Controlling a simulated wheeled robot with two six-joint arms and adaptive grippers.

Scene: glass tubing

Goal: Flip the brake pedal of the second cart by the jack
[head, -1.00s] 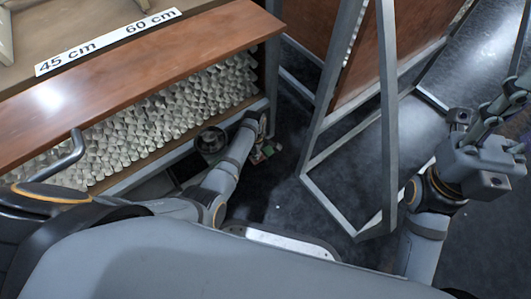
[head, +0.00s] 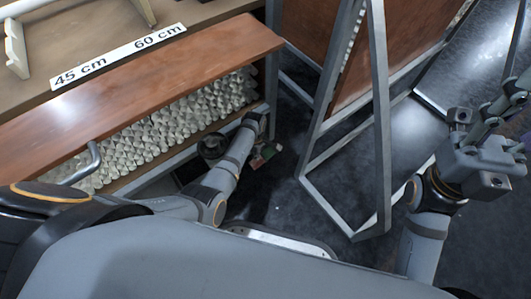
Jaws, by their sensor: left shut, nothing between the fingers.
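My left arm reaches down past the end of the wooden rack. Its gripper (head: 257,122) is small and dark at the arm's tip, shut and empty, beside the rack's lower corner. A small red and green piece (head: 264,155) lies low on the dark floor just below that gripper; it may be a brake pedal, but it is too small to tell. My right gripper (head: 497,115) is raised at the right edge, over open floor, far from the rack; its finger opening is unclear. I cannot make out a jack or tell which cart is the second.
The rack (head: 150,80) has a polished brown board, packed glass tube ends and a "45 cm 60 cm" label (head: 118,56). A grey metal frame (head: 381,120) with brown panels stands right of centre.

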